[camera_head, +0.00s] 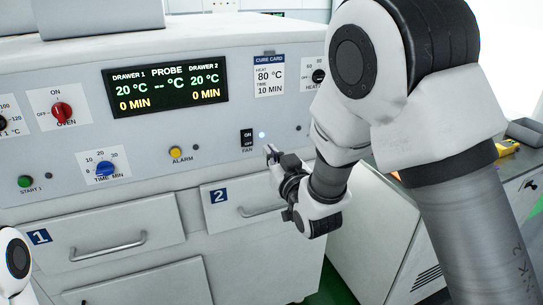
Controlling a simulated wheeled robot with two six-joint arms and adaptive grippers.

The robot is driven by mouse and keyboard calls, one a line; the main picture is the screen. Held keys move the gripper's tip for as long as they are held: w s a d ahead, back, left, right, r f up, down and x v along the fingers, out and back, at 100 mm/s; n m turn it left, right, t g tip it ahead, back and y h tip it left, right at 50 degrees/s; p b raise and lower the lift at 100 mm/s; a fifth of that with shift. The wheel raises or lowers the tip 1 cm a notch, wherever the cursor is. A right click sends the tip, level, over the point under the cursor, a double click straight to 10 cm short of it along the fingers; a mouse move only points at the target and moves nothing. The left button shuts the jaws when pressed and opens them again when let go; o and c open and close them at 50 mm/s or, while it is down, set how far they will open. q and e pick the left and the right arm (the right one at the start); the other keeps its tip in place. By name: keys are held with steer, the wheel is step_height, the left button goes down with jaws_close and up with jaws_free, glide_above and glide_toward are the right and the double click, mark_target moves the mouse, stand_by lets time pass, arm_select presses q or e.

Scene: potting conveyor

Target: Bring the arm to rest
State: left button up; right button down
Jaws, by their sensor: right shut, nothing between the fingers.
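My right arm comes in from the right and bends down in front of the white oven cabinet. My right gripper (271,153) is shut and empty, with its fingertips just right of and below the black FAN switch (247,138). I cannot tell whether the tips touch the panel. A small light (262,134) beside the switch glows pale. A white joint of my left arm shows at the lower left edge; its gripper is out of view.
The control panel has a display (168,88), a red OVEN knob (62,112), a blue time knob (105,169) and a yellow ALARM button (175,153). Below are drawer 1 (75,245) and drawer 2 (225,212), both seemingly shut. A side bench (520,172) stands at right.

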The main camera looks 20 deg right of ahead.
steer(key=s+d+f+g, duration=0.1)
steer(key=s+f+g, duration=0.15)
steer(key=f, duration=0.75)
steer(key=s+d+f+m+g, duration=0.15)
steer(key=s+f, duration=0.25)
steer(key=f, duration=0.6)
steer(key=s+d+f+g, duration=0.1)
steer(key=s+f+g, duration=0.2)
steer(key=f, duration=0.7)
steer(key=s+f+g, duration=0.3)
steer(key=s+f, duration=0.1)
steer(key=s, duration=0.5)
steer(key=s+f+g, duration=0.4)
steer(key=s, duration=0.5)
steer(key=s+f+g, duration=0.4)
steer(key=s+f, duration=0.1)
steer(key=s, duration=0.4)
steer(key=shift+s+d+h, duration=0.2)
steer(key=shift+s+h, duration=0.05)
steer(key=shift+h, duration=0.05)
steer(key=shift+f+n, duration=0.1)
steer(key=shift+n, duration=0.25)
